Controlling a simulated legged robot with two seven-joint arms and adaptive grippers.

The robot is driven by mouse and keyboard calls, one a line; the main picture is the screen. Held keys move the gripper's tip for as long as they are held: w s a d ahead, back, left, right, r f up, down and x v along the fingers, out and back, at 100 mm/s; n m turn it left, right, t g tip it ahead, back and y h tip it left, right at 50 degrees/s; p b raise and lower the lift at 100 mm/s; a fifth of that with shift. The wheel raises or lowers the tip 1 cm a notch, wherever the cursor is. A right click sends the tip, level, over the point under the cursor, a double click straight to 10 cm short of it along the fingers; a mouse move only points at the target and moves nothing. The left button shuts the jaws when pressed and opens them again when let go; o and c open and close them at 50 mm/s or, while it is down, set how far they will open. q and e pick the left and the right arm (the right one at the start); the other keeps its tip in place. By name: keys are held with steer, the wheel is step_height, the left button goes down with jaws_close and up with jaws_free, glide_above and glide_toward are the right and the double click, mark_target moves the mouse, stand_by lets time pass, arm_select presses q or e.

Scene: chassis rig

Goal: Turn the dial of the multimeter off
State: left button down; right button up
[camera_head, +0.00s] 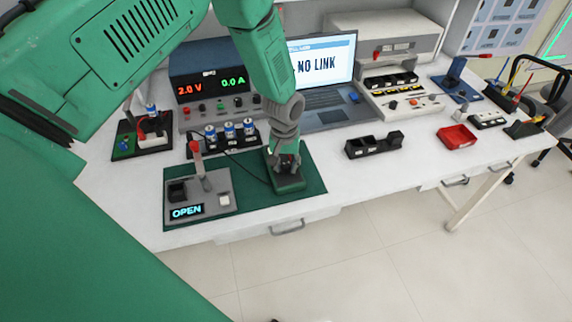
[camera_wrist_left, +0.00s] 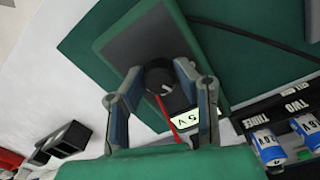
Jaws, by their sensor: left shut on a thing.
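The multimeter (camera_head: 290,184) is a green box with a dark face, lying on the green mat (camera_head: 316,178). In the left wrist view, the multimeter (camera_wrist_left: 143,38) has a round black dial (camera_wrist_left: 158,77) with a pale pointer line. A small label or display reading "5 V" (camera_wrist_left: 208,128) is beside the dial. My left gripper (camera_head: 285,158) points down over the multimeter. In the left wrist view, its two fingers (camera_wrist_left: 157,85) are on either side of the dial and shut on it. My right gripper is not in view.
A grey box with a red-topped lever and "OPEN" display (camera_head: 187,211) stands left of the multimeter. Behind are a battery holder (camera_head: 229,130), a power supply (camera_head: 213,86) and a laptop (camera_head: 330,116). A black tray (camera_head: 372,147) stands right; the tabletop between is clear.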

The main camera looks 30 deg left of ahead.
mark_target(286, 165)
arm_select(q)
steer(key=shift+n, duration=0.3)
steer(key=n, duration=0.4)
steer(key=shift+w, duration=0.1)
steer(key=shift+n, duration=2.1)
steer(key=shift+w, duration=0.1)
steer(key=c, duration=1.3)
jaws_free()
steer(key=shift+o, duration=0.2)
steer(key=shift+r, duration=0.4)
step_height(286, 165, up, 11)
